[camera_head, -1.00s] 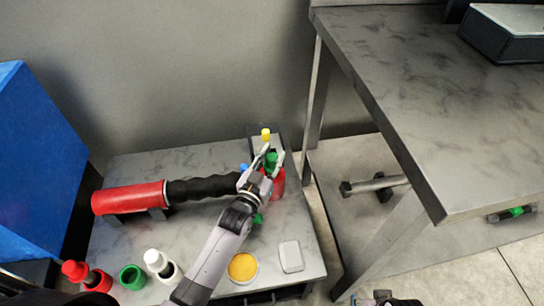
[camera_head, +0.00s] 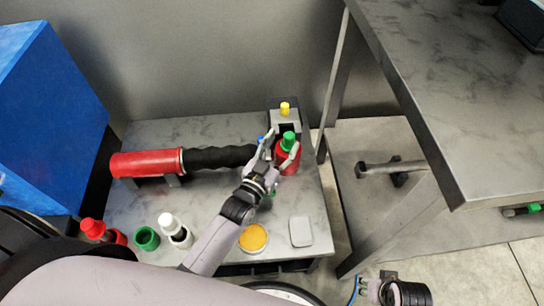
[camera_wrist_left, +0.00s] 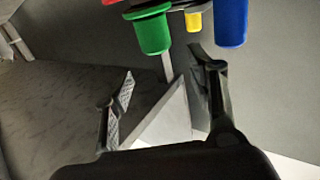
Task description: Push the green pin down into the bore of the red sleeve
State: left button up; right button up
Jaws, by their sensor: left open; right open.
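The green pin (camera_head: 289,139) stands upright at the top of the red sleeve (camera_head: 288,162), at the back right of the low table. How deep it sits in the bore is hard to tell. My left gripper (camera_head: 281,149) is open, with its fingers on either side of the pin in the head view and partly covering the sleeve. In the left wrist view, the green pin (camera_wrist_left: 152,30) lies beyond the open, empty fingertips of my left gripper (camera_wrist_left: 165,90). My right gripper (camera_head: 375,287) is open and empty at the bottom edge, away from the pin.
A yellow knob (camera_head: 285,107) and a blue knob (camera_wrist_left: 231,22) are close to the pin. A red cylinder with black bellows (camera_head: 150,163) lies to the left. A yellow disc (camera_head: 253,238), grey block (camera_head: 301,231) and green ring (camera_head: 147,238) are near the front. A taller bench (camera_head: 450,90) stands at right.

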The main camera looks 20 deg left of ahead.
pick_arm(q)
jog(key=s+a, duration=0.1)
jog(key=s, duration=0.5)
jog(key=shift+s+r, duration=0.15)
jog(key=shift+s, duration=0.15)
jog(key=shift+a, duration=0.1)
